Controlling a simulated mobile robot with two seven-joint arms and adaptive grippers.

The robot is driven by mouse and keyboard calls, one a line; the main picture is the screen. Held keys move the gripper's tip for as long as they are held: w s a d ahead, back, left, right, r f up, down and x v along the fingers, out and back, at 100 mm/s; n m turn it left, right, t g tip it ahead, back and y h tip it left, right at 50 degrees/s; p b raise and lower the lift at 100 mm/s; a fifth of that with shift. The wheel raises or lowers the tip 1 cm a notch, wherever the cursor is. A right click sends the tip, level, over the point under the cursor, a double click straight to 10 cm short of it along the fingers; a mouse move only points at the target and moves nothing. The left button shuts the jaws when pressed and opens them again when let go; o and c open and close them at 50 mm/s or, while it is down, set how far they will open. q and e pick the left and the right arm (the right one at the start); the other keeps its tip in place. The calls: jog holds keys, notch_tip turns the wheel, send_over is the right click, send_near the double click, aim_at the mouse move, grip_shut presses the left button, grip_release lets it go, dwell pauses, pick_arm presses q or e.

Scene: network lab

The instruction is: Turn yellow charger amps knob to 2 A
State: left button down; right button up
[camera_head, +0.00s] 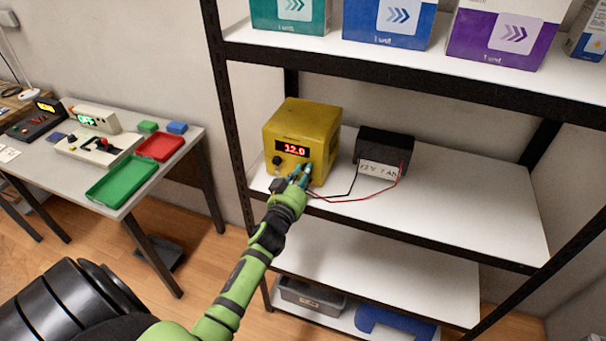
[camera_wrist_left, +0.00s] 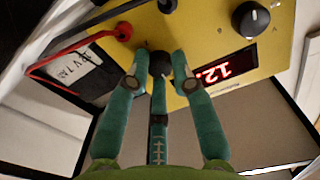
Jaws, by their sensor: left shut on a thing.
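The yellow charger (camera_head: 302,120) stands on the middle shelf, its red display (camera_head: 293,149) reading 12.0. A black knob (camera_head: 277,160) left of the display is free; in the left wrist view this knob (camera_wrist_left: 250,18) shows a white pointer line. My left gripper (camera_head: 301,174) is at the lower right of the charger's front. In the left wrist view its teal fingers are closed around a second dark knob (camera_wrist_left: 159,63) near the display. Its pointer and scale are hidden or too small to read. My right gripper is not in view.
A black battery (camera_head: 384,150) with a white label stands right of the charger. Red and black leads (camera_head: 345,197) run between them near the shelf's front edge. A side table (camera_head: 60,167) with red and green trays is at left.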

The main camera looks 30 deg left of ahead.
pick_arm(q)
jog(key=m, duration=0.5)
jog(key=shift+b, duration=0.3)
jog(key=m, duration=0.4)
jog(key=shift+b, duration=0.3)
jog(key=m, duration=0.9)
jog(key=shift+m+b, duration=0.3)
jog(key=shift+b, duration=0.05)
jog(key=m, duration=0.4)
jog(key=shift+m, duration=0.3)
jog(key=m, duration=0.3)
jog(key=shift+r+m+p, duration=0.1)
jog(key=shift+m+p, duration=0.2)
jog(key=m+p, duration=0.1)
jog(key=m, duration=0.2)
jog(key=shift+m, duration=0.3)
jog(key=shift+m+p, duration=0.5)
jog(key=shift+m, duration=1.5)
